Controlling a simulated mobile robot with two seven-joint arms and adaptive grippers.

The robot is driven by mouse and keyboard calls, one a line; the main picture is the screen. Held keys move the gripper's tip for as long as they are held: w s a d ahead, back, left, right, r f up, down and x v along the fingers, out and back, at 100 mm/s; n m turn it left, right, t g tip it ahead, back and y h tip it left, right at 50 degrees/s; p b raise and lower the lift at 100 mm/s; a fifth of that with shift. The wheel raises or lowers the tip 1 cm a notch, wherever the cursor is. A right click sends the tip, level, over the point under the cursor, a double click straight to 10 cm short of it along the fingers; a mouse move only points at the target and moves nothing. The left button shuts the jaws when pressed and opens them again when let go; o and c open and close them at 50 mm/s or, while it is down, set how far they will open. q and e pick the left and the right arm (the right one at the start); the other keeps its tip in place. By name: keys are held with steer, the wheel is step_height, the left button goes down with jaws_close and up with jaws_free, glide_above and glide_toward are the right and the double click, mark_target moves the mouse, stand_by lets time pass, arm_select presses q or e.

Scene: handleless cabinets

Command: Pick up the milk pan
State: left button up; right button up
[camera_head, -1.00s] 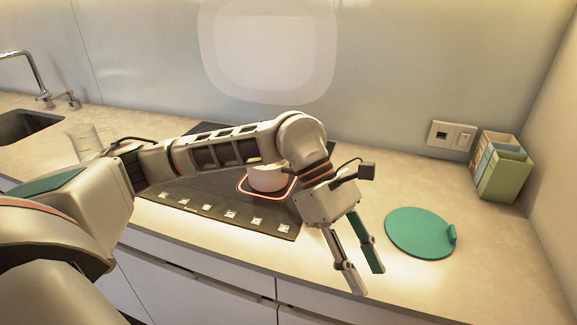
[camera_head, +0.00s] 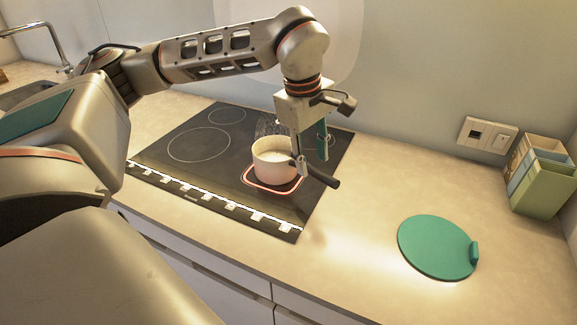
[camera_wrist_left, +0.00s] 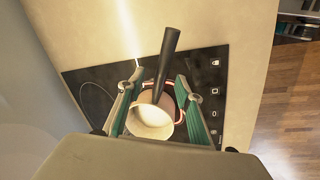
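The milk pan (camera_head: 270,168) is a small whitish pan with a black handle (camera_head: 325,178). It stands upright on a red-outlined zone of the black hob (camera_head: 190,165), its handle pointing right towards the front. My left gripper (camera_head: 313,163) points down over the handle side of the pan, with a finger on each side of the handle. In the left wrist view its two green-padded fingers are apart, with the handle (camera_wrist_left: 166,65) between them and the pan (camera_wrist_left: 150,122) below. I cannot tell whether either finger touches the handle. My right gripper is not in view.
A round green board (camera_head: 437,247) lies on the counter (camera_head: 360,230) to the right, with bare counter between it and the hob. A green and blue holder (camera_head: 543,178) stands at the back right near a wall socket (camera_head: 487,135). The wall rises close behind the hob.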

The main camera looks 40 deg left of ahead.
mark_target(312, 167)
arm_select(q)
step_height(312, 167, down, 4)
steer(key=shift+w+a+r, duration=0.1)
steer(key=shift+w+a, duration=0.05)
steer(key=shift+w+f, duration=0.15)
steer(key=shift+f, duration=0.2)
jaws_close()
steer(key=shift+r, duration=0.1)
steer(key=shift+r, duration=0.15)
